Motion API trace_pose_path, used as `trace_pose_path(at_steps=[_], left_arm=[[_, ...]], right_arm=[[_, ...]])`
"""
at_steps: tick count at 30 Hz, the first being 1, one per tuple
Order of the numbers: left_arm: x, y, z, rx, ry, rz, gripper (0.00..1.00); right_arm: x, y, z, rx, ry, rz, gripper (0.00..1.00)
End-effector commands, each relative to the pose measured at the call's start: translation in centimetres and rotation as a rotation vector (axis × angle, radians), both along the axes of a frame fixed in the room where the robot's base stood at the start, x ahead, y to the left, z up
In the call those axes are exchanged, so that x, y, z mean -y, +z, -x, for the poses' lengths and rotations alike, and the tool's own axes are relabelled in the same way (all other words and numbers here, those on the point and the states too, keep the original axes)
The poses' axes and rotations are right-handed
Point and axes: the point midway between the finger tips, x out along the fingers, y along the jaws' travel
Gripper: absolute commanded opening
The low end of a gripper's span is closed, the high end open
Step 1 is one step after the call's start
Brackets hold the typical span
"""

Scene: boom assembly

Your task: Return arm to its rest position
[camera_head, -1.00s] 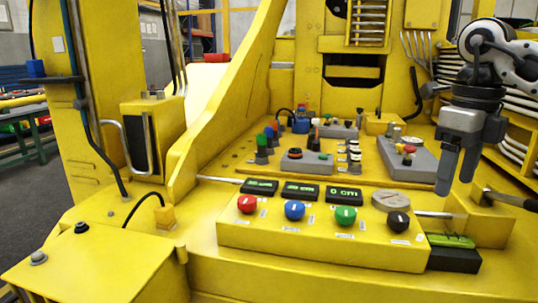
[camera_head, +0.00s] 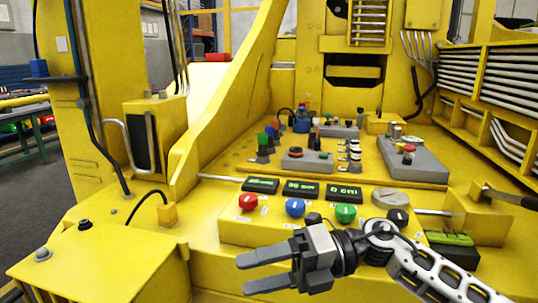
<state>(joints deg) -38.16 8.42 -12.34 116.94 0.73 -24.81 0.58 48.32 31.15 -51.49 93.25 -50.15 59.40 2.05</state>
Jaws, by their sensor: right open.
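My right gripper (camera_head: 254,270) is in the lower middle of the head view, in front of the yellow button box (camera_head: 232,231). Its two grey fingers point left and are apart, with nothing between them. My right arm (camera_head: 430,275) comes in from the lower right corner. The red button (camera_head: 248,202), blue button (camera_head: 295,207), green button (camera_head: 345,213) and black button (camera_head: 398,216) show above the gripper. My left gripper is out of view.
A grey box with a red and yellow knob (camera_head: 414,160) stands behind at the right. A yellow ledge with a bolt (camera_head: 85,224) is at the lower left. Small displays (camera_head: 300,190) line the button box's back.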

Motion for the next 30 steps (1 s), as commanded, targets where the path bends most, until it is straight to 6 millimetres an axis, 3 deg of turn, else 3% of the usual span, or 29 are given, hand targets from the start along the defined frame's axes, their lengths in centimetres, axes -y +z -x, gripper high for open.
trace_pose_path(at_steps=[3, 5, 8, 11, 14, 18, 21, 25, 30], left_arm=[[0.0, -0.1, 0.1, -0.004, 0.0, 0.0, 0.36], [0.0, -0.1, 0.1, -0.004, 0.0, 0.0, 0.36], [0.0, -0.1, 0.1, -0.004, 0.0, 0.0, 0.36], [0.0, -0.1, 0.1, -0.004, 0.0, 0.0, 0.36], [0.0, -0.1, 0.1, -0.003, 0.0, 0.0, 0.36], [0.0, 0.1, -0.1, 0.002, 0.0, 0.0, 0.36], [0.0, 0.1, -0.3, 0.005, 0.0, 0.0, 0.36], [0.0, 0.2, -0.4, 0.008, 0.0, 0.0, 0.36], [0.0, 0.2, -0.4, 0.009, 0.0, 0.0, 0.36]], right_arm=[[-1.5, 0.0, 0.3, -0.271, -0.173, -0.283, 0.66], [-1.2, -0.3, -0.3, -0.414, -0.279, -0.402, 0.66], [0.5, -2.3, -1.6, -0.672, -0.481, -0.569, 0.66], [3.4, -6.2, -2.5, -0.944, -0.706, -0.693, 0.66], [6.8, -11.9, -1.9, -1.227, -0.947, -0.771, 0.66], [11.4, -20.6, 2.0, -1.593, -1.266, -0.803, 0.66], [13.6, -25.2, 5.8, -1.79, -1.438, -0.787, 0.66], [15.3, -28.8, 10.0, -1.959, -1.588, -0.755, 0.66], [16.0, -30.4, 12.3, -2.046, -1.664, -0.731, 0.66]])
